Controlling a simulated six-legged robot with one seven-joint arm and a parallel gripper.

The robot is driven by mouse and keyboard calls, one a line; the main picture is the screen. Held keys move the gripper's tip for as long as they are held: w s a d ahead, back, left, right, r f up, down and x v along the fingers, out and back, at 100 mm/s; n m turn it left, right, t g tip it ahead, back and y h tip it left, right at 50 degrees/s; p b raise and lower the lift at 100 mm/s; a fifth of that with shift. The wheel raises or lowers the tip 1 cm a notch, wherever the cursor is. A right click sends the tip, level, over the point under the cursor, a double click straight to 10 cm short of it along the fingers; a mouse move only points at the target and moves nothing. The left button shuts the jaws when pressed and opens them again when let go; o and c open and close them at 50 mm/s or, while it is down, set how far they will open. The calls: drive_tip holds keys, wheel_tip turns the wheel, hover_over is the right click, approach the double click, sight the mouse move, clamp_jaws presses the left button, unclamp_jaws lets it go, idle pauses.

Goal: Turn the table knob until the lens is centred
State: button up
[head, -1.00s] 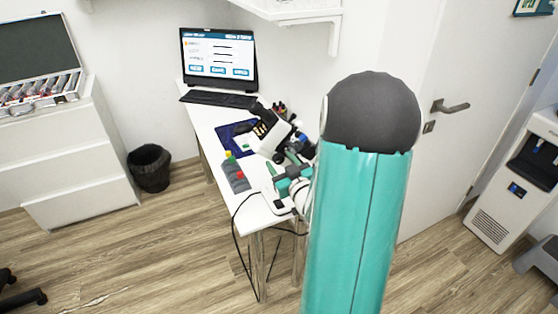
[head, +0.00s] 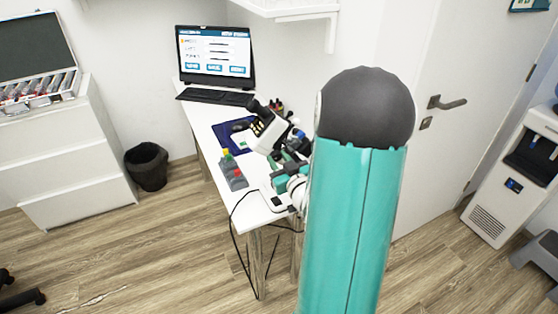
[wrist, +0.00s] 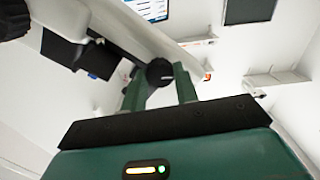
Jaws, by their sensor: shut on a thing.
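A white and black optical instrument (head: 269,133) stands on the white table (head: 207,120), tilted in the head view. My green gripper (head: 284,164) is at its near lower side, partly hidden by my arm. In the wrist view, the two green fingers of my gripper (wrist: 160,88) are on either side of a round black knob (wrist: 160,72) and shut on it. The white body (wrist: 120,30) of the instrument runs diagonally above the knob. I cannot make out the lens in either view.
A laptop (head: 215,55) stands at the table's far end. A dark blue mat (head: 224,133) and a grey box with coloured buttons (head: 233,175) lie left of the instrument. A black bin (head: 147,166) stands on the floor. Cables hang off the near edge.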

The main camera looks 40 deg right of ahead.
drive_tip(key=shift+m, duration=0.5)
drive_tip(key=o, duration=1)
drive_tip(key=shift+s, duration=0.15)
drive_tip(key=shift+c, duration=0.2)
